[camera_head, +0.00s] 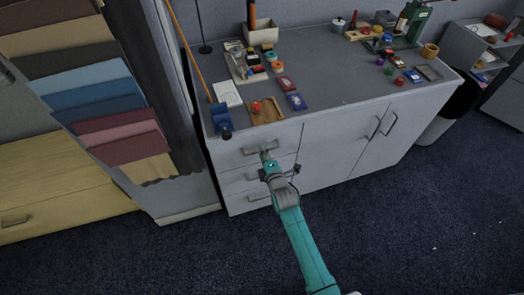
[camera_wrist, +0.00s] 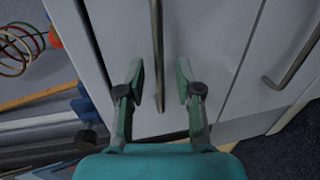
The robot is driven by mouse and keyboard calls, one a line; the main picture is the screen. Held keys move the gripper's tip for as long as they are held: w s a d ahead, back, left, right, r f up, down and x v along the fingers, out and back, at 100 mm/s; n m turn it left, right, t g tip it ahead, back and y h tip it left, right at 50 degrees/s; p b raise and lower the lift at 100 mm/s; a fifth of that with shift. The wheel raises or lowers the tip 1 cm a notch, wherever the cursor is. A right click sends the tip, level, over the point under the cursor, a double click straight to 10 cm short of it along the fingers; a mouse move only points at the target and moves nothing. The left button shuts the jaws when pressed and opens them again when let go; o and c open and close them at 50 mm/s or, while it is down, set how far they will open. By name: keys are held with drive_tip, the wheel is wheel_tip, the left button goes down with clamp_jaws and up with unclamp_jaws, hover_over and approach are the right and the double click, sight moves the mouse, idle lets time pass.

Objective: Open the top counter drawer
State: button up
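The counter's top drawer (camera_head: 228,153) is at the left end of the grey counter front and looks shut. Its bar handle (camera_head: 252,150) is partly hidden by my gripper (camera_head: 265,157), which is right in front of it. In the wrist view, my gripper (camera_wrist: 160,82) is open, with one finger on each side of the handle (camera_wrist: 156,40). The bar runs lengthwise into the gap between the fingertips, and I see clear space on both sides of it. I cannot tell how deep the bar sits between the fingers.
The countertop (camera_head: 350,92) holds small boxes, jars and a wooden tray (camera_head: 266,111). Fabric samples (camera_head: 105,110) hang at left. The dark carpet (camera_head: 390,235) in front is mostly clear.

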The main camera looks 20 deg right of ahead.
drive_tip(key=shift+w+f, duration=0.15)
drive_tip(key=shift+w, duration=0.7)
clamp_jaws()
